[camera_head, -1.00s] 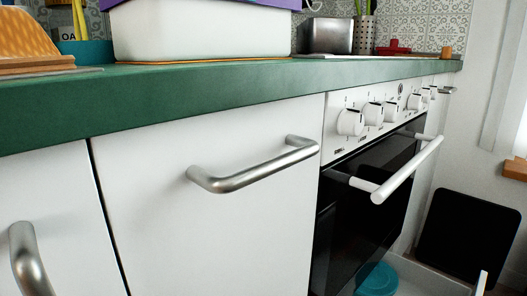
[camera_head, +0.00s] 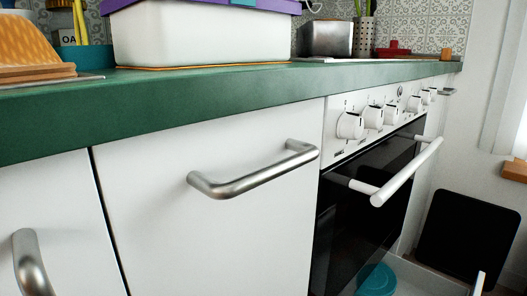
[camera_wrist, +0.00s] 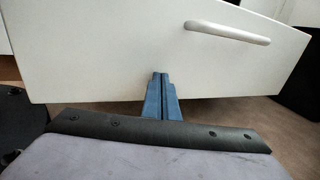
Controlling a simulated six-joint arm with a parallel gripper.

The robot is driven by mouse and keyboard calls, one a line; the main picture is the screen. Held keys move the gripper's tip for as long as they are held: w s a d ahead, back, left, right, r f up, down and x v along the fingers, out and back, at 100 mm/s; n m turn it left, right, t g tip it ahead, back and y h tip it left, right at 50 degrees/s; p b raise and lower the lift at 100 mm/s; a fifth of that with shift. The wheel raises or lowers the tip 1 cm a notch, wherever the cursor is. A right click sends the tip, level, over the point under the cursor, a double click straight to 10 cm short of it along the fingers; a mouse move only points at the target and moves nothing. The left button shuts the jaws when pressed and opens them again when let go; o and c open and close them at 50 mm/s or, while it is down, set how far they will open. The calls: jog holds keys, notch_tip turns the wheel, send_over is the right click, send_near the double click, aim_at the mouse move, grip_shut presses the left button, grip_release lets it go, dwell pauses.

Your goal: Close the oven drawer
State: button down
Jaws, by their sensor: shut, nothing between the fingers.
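The oven drawer (camera_head: 428,275) is below the oven at the lower right of the head view and stands pulled out. A teal round item (camera_head: 376,280) is inside it. In the wrist view the white drawer front (camera_wrist: 130,55) with its pale bar handle (camera_wrist: 228,32) fills the upper part. My gripper (camera_wrist: 158,76) is shut and empty, with its blue fingertips at the lower part of the drawer front, left of the handle. I cannot tell whether they touch it. My gripper is not in the head view.
The black oven door (camera_head: 365,200) with its white bar handle (camera_head: 400,172) is shut above the drawer. The green worktop (camera_head: 220,88) runs above the cabinets. A black panel (camera_head: 468,238) stands at the right wall. Brown floor (camera_wrist: 280,125) shows beside the drawer front.

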jog(key=shift+w+a+p, duration=0.3)
jog(key=shift+w+a, duration=0.15)
dwell(0.4)
jog(key=shift+w+a+p, duration=2.25)
jog(key=shift+w+a, duration=1.6)
jog(key=shift+w+a+p, duration=1.15)
jog(key=shift+w+a, duration=3.55)
jog(key=shift+w, duration=0.05)
jog(key=shift+w+a, duration=0.1)
jog(key=shift+a, duration=0.05)
jog(key=shift+w+a, duration=0.85)
jog(key=shift+w, duration=0.05)
jog(key=shift+s+d, duration=3.2)
